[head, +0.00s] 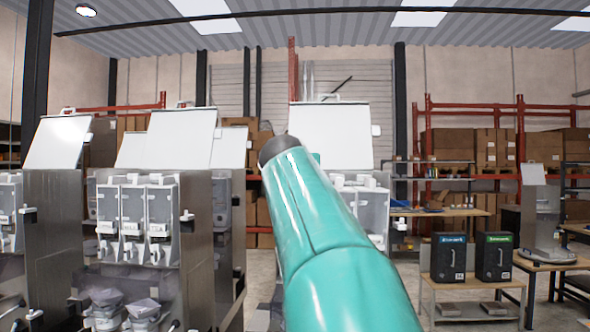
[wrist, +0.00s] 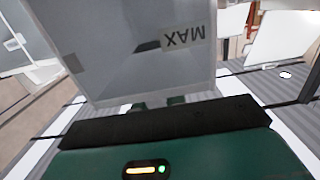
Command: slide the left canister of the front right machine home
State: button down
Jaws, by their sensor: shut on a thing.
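In the wrist view a translucent grey canister (wrist: 120,50) with an upside-down MAX label fills the upper middle. My gripper (wrist: 157,104) is shut on it; the dark green fingertips show at its near edge. In the head view my teal arm covers most of the right machine (head: 332,125), whose raised white lid shows behind it. Pale canisters (head: 370,212) of this machine show just right of the arm. My gripper and the held canister are hidden there. Whether the canister touches its slot cannot be told.
Another machine (head: 195,235) with several white canisters (head: 131,212) and a raised lid stands left of the arm; one more is at the far left edge. A low table (head: 475,285) with two black boxes (head: 449,258) stands at right. Some floor between is clear.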

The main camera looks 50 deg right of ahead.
jog(key=shift+w+d, duration=0.4)
jog(key=shift+d, duration=0.05)
jog(key=shift+w+d+f, duration=0.45)
jog(key=shift+d+f, duration=0.15)
jog(key=shift+f, duration=0.15)
jog(key=shift+f, duration=0.55)
jog(key=c, duration=1.4)
grip_release()
jog(key=shift+o, duration=0.2)
jog(key=shift+f, duration=0.1)
